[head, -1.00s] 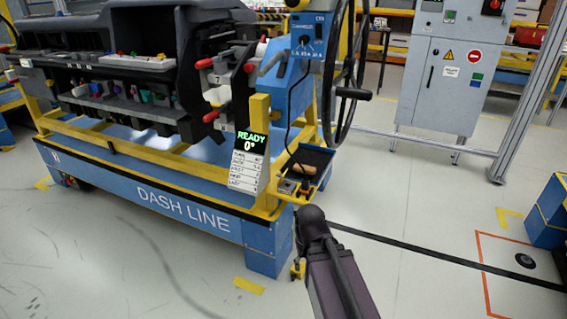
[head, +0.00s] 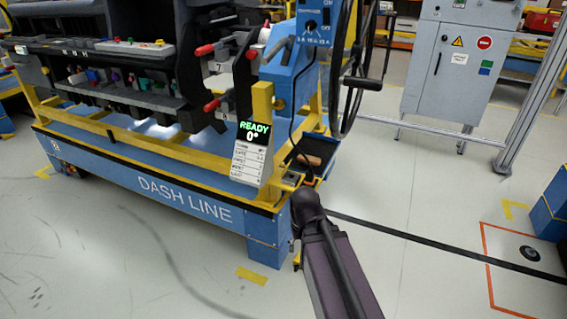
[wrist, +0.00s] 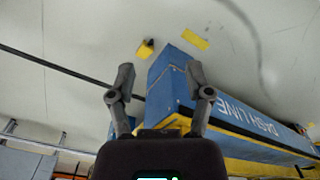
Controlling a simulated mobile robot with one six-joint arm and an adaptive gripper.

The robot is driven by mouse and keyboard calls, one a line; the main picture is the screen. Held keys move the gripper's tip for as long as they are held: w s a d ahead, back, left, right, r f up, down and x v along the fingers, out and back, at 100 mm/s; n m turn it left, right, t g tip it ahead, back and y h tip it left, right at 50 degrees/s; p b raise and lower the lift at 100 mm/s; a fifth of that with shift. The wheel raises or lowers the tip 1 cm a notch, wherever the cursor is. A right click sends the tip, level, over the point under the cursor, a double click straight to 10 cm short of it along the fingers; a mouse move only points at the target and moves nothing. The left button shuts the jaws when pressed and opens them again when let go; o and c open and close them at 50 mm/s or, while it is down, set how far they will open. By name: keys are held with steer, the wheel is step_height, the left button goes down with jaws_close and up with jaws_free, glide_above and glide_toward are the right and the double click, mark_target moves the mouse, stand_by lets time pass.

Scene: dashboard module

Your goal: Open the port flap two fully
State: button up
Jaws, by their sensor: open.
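The dark dashboard module (head: 185,80) sits on the blue and yellow DASH LINE cart at the upper left of the head view. A row of small coloured parts (head: 110,84) shows along its grey shelf. I cannot make out port flap two among them. My gripper (wrist: 160,76) is open and empty in the wrist view. Its two fingers are apart, with the cart's blue end behind and between them. It touches nothing that I can see. In the head view my arm reaches toward the cart's near corner, and the gripper is hidden there.
The cart's blue side beam (head: 185,201) and yellow rails stand low in front. A sign (head: 252,150) reads READY 0°. A black wheel (head: 357,84) and small tray (head: 313,163) stand at the cart's right. A grey cabinet (head: 460,70) is behind. Floor at right is mostly clear.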

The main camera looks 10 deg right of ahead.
mark_target(284, 164)
steer(key=w+d+r+m+t+p, duration=0.1)
steer(key=w+r+m+t+p, duration=0.5)
steer(key=w+r+p, duration=1.2)
steer(key=w+r+m, duration=0.1)
steer(key=w+r, duration=0.2)
steer(key=shift+w+d+r+m+y+p, duration=0.2)
steer(key=shift+d+r+m+y+p, duration=0.1)
steer(key=shift+r+m+y, duration=0.1)
steer(key=shift+w+f, duration=0.1)
steer(key=shift+f, duration=0.15)
steer(key=b+x, duration=1.1)
steer(key=x, duration=0.2)
steer(key=shift+w+f+b, duration=0.1)
steer(key=shift+f+b, duration=0.05)
steer(key=shift+b, duration=0.25)
steer(key=shift+c, duration=0.2)
jaws_close()
